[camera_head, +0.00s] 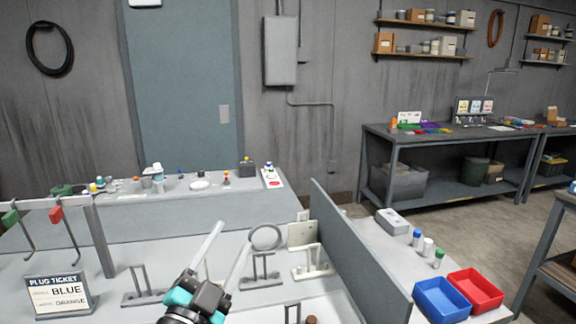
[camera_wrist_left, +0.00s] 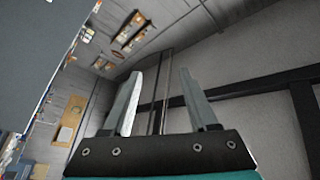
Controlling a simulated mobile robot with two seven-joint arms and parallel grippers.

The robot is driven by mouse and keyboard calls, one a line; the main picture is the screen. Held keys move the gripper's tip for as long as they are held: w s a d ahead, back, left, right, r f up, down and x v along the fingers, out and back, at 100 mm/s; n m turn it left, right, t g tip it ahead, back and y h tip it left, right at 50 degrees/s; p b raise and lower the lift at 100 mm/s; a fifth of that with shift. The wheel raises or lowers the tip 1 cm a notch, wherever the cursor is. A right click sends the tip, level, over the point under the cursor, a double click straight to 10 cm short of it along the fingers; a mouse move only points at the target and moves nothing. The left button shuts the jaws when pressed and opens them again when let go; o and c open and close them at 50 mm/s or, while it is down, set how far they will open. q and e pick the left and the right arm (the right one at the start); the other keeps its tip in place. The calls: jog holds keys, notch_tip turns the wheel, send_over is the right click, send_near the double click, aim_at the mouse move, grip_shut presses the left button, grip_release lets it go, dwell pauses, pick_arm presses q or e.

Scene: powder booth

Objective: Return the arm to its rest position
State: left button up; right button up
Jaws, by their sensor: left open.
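My left gripper (camera_head: 222,258) rises from the bottom middle of the head view, over the grey workbench. Its two long pale fingers are spread apart with nothing between them. In the left wrist view the same open fingers (camera_wrist_left: 165,100) point toward the wall and shelves, tilted, with empty space between them. The fingers look close to the metal stands on the bench in the picture; I cannot tell the exact distance. My right gripper is not in view.
A plug ticket sign (camera_head: 58,295) stands at the left, near hooks with a green tag (camera_head: 10,219) and a red tag (camera_head: 56,215). Several metal stands (camera_head: 262,270) surround the gripper.

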pick_arm(q)
jog(key=s+a+f+n+g+y, duration=0.3)
jog(key=a+f+n+y, duration=0.1)
jog(key=f, duration=0.4)
jog(key=s+a+f+n+g+y, duration=0.3)
jog(key=s+a+f+n+g, duration=0.1)
jog(key=f, duration=0.3)
jog(key=s+d+f+n+g+h, duration=0.1)
jog(key=s+f+g, duration=0.45)
jog(key=s, duration=0.35)
jog(key=s+d+f+n+g, duration=0.1)
jog(key=s+f+g, duration=0.4)
jog(key=s, duration=0.5)
notch_tip(320, 180, down, 26)
jog(key=s+b, duration=0.2)
jog(key=b, duration=0.1)
jog(key=s+a+f+g+b, duration=0.2)
jog(key=s+a+f, duration=0.1)
jog(key=s+f, duration=1.1)
notch_tip(320, 180, down, 3)
jog(key=shift+s+r+b, duration=0.1)
jog(key=shift+s+b, duration=0.2)
jog(key=shift+s, duration=0.1)
